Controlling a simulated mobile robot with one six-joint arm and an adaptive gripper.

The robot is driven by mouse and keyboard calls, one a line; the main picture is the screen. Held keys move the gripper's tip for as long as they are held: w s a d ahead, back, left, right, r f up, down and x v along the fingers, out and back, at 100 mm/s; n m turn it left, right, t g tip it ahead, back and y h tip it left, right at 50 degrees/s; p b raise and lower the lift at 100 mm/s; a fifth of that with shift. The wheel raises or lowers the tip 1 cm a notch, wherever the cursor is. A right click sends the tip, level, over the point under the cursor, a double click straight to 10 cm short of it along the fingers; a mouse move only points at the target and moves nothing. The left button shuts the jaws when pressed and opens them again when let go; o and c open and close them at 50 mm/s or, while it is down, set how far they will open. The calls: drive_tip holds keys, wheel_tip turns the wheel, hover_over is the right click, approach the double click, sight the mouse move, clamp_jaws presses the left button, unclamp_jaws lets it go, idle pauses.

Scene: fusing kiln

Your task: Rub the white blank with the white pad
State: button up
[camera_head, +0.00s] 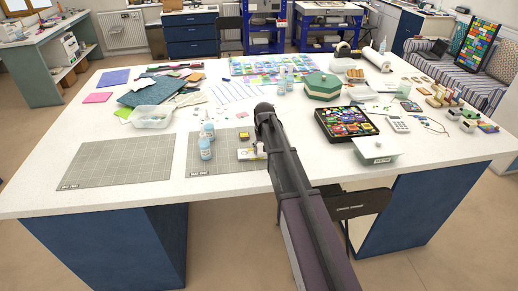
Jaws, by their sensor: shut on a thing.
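My arm reaches in from the bottom right over the table. My gripper (261,148) is low over the right cutting mat, mostly hidden by my own dark arm. It is shut on what seems to be the white pad, but the pad is too small and covered to make out clearly. Small white and yellowish pieces (247,154) lie on the mat just left of my gripper. The white blank seems to be among them, but I cannot tell it apart from the pad, nor whether the two touch.
Small bottles (205,148) stand left of my gripper. A yellow-topped block (244,136) lies behind it. The left cutting mat (118,158) is bare.

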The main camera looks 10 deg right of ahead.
sight(240, 153)
drive_tip(key=shift+d, duration=0.65)
drive_tip(key=shift+s+f, duration=0.1)
drive_tip(key=shift+a, duration=0.1)
drive_tip(key=shift+w+a, duration=0.2)
drive_tip(key=shift+a, duration=1.5)
drive_tip(key=shift+w+a, duration=0.1)
drive_tip(key=shift+a, duration=1.65)
drive_tip(key=shift+w+a, duration=0.2)
drive_tip(key=shift+a, duration=1.55)
